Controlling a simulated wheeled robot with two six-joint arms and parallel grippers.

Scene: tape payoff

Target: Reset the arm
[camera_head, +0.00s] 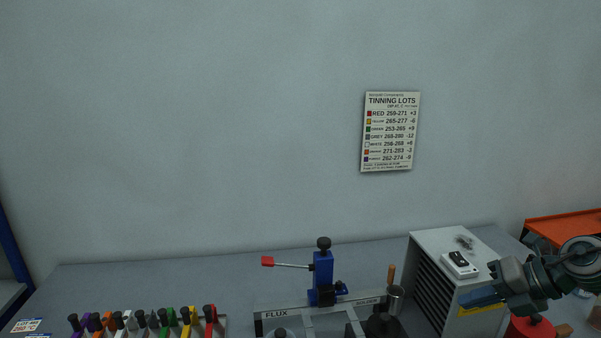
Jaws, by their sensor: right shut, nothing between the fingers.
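My right gripper (478,298) comes in from the right edge. Its blue fingers are shut with nothing between them and point left, in front of the grey vented cabinet (452,236). A red round object (530,328) shows below the right wrist. My left gripper is not in view. A blue clamp stand (322,275) with a black knob and a red-tipped lever stands at the middle of the bench, behind a frame (296,310) marked FLUX and SOLDER.
A row of coloured clips (145,320) lies at the front left. A white device (459,264) sits on the cabinet. An orange bin (565,226) is at the right. A TINNING LOTS chart (390,132) hangs on the wall. The bench (150,280) is clear at the back left.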

